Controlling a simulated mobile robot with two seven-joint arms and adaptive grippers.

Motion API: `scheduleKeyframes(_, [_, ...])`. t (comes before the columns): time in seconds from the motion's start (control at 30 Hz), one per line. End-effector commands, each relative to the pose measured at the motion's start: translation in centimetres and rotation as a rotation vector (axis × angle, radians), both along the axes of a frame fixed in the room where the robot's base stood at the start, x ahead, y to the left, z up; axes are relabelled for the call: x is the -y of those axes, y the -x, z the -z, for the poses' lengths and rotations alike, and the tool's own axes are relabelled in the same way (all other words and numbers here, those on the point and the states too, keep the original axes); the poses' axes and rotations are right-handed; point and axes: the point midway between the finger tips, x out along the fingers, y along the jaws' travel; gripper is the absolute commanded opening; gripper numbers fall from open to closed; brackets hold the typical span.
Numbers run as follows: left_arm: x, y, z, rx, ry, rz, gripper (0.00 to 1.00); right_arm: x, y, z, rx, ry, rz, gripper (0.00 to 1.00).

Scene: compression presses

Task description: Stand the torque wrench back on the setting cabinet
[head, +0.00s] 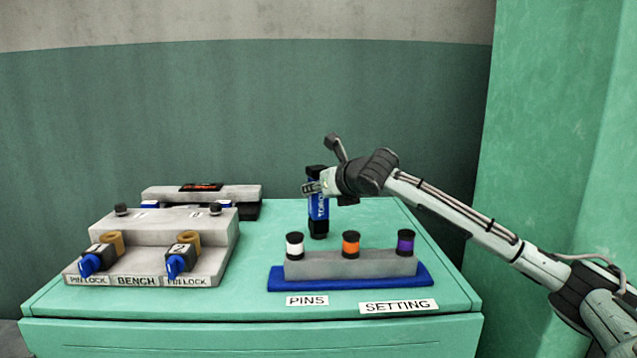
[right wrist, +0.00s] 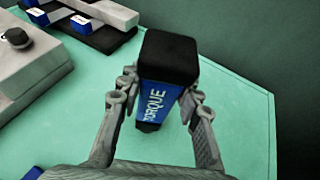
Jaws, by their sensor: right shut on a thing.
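The torque wrench (head: 318,209) is an upright block with a blue middle marked TORQUE and black ends. My right gripper (head: 312,187) is shut on its upper part, with a finger on each side in the right wrist view (right wrist: 158,95). The wrench also shows there (right wrist: 160,92), seen from above. It is over the green top of the setting cabinet (head: 375,213), behind the pin block. I cannot tell whether its lower end touches the top. My left gripper is not in view.
A grey block on a blue base (head: 350,283) holds a white pin (head: 295,245), an orange pin (head: 351,244) and a purple pin (head: 405,242). A grey bench fixture (head: 150,241) with two blue pin locks stands left. Another grey unit (head: 225,193) is behind it. The back right top is clear.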

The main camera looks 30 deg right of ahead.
Motion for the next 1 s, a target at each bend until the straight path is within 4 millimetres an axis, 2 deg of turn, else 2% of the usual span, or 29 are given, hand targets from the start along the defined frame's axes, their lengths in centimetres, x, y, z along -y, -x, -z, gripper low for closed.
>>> scheduleKeyframes(0.03, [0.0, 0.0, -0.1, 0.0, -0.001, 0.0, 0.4, 0.0, 0.0, -0.6, 0.011, 0.001, -0.001, 0.0])
scheduleKeyframes(0.27, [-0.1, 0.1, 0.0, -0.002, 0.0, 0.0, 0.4, 0.0, 0.0, -0.4, 0.01, 0.002, 0.0, 0.0])
scheduleKeyframes(0.3, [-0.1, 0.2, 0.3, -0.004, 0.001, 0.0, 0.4, 0.0, 0.0, 0.1, 0.001, 0.0, 0.0, 0.39])
scheduleKeyframes(0.43, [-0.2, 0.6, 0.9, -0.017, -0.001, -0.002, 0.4, 0.0, 0.0, 0.1, 0.0, 0.0, 0.0, 0.55])
scheduleKeyframes(0.77, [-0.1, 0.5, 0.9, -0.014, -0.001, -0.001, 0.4, 0.0, 0.0, -0.1, 0.001, -0.001, 0.0, 0.55])
scheduleKeyframes(0.87, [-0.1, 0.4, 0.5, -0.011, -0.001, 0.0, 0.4, 0.0, 0.8, -0.5, 0.001, 0.004, 0.001, 0.55])
scheduleKeyframes(1.0, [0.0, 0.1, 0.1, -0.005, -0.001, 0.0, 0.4, -0.4, 3.2, -1.5, 0.001, 0.007, 0.0, 0.55])
